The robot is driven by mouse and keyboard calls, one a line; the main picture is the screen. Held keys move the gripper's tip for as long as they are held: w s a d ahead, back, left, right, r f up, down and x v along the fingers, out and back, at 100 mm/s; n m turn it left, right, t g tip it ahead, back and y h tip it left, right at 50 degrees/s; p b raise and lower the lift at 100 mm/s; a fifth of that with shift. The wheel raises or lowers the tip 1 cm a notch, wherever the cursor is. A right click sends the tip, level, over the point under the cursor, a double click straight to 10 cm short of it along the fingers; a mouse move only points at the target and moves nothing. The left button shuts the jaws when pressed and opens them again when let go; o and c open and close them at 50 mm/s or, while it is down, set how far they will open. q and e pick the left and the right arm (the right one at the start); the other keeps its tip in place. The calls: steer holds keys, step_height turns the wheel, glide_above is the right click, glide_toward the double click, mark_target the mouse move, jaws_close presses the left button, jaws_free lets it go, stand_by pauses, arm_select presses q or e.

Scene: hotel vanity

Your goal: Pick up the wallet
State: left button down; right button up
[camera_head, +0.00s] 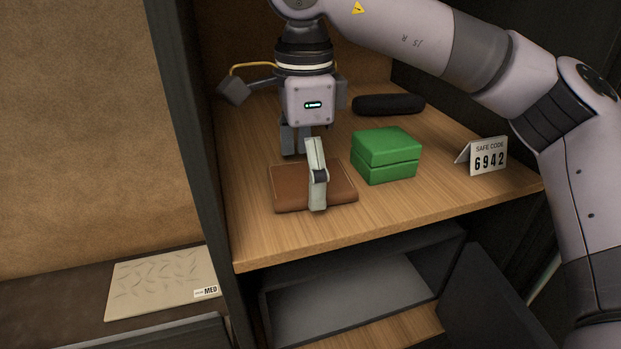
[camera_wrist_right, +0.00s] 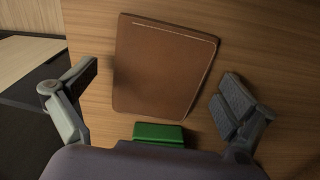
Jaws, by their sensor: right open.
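The brown leather wallet (camera_head: 338,185) lies flat on the wooden shelf, partly hidden behind a gripper finger in the head view. It shows whole in the right wrist view (camera_wrist_right: 163,68), with light stitching along one edge. My right gripper (camera_head: 306,172) points down over the wallet in the head view. In the right wrist view its fingers (camera_wrist_right: 153,100) are spread wide, one on each side of the wallet, with nothing between them touching it visibly. How high the fingertips are above the shelf I cannot tell. My left gripper is not in view.
A green box (camera_head: 386,155) stands just right of the wallet; its edge shows in the wrist view (camera_wrist_right: 158,134). A black case (camera_head: 388,104) lies behind it. A safe code card (camera_head: 488,156) stands at right. Below is an open safe (camera_head: 350,298). The shelf's front strip is clear.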

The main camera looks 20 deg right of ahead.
mark_target(307, 179)
steer(key=shift+c, duration=0.2)
steer(key=c, duration=1.2)
steer(key=shift+c, duration=0.2)
steer(key=shift+w+d+r+b, duration=0.15)
steer(key=shift+r+b, duration=0.15)
steer(key=shift+b, duration=0.35)
step_height(307, 179, up, 11)
steer(key=p, duration=0.2)
steer(key=d, duration=1.9)
steer(key=shift+w+d, duration=0.25)
steer(key=shift+d, duration=0.1)
